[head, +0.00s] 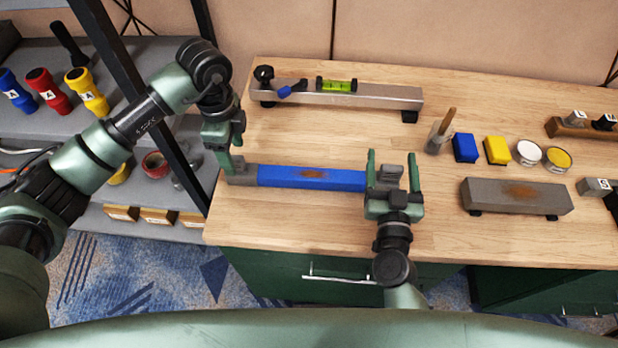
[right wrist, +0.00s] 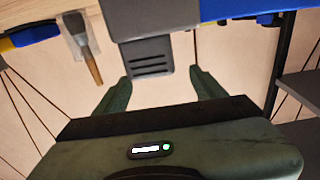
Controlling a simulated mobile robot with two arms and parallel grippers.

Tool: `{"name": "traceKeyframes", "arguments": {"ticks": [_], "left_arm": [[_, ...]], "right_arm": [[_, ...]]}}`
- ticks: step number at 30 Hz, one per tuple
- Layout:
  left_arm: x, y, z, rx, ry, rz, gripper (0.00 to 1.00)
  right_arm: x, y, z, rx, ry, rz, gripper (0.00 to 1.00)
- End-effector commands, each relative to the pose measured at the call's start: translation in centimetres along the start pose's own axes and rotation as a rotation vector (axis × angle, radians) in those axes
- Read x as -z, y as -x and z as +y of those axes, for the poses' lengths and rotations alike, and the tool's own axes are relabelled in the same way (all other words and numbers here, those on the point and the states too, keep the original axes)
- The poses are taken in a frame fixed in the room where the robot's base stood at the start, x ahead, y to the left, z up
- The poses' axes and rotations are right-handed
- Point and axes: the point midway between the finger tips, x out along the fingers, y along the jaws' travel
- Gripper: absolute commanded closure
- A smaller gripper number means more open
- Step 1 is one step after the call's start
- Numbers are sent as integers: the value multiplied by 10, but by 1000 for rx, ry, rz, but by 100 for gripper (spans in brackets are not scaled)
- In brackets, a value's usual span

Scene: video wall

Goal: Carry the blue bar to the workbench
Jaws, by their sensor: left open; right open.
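The blue bar (head: 312,178) lies level across the left front of the wooden workbench (head: 450,245), with a brownish worn patch on its top and grey ends. I cannot tell whether it touches the bench top. My left gripper (head: 233,158) is open at the bar's left grey end. My right gripper (head: 392,165) is open, its two fingers on either side of the grey right end. In the right wrist view that grey slotted end (right wrist: 146,52) shows between the open fingers, with some blue (right wrist: 252,18) at the upper right.
Behind the bar lies a long grey bar with a spirit level (head: 336,86). To the right are a brush in a holder (head: 438,137), blue and yellow blocks, two round tins and a shorter grey bar (head: 516,196). A shelf (head: 120,50) with coloured cylinders stands at left.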

Motion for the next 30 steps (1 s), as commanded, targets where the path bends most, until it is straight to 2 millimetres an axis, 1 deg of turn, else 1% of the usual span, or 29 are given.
{"name": "traceKeyframes", "arguments": {"ticks": [1, 3, 7, 12, 26, 28, 30], "left_arm": [[0, -3, 0, 0, 0, 0, 38], [0, -3, 0, 0, 0, 0, 38], [0, -2, 0, 0, -1, 0, 38], [0, 0, 0, 0, -1, 0, 38], [0, 0, 0, 0, -1, 0, 38], [0, 2, 0, 0, -1, 0, 38], [0, 10, 0, 0, -1, 0, 38]], "right_arm": [[-28, 22, -3, 16, 9, -60, 30], [-25, 31, -2, 14, 10, -54, 30], [-16, 41, -1, 10, 9, -38, 30], [-10, 46, 0, 7, 9, -27, 30], [-7, 45, 0, 4, 9, -23, 30], [-5, 44, 0, 4, 9, -23, 30], [2, 44, 0, 4, 9, -22, 30]]}}
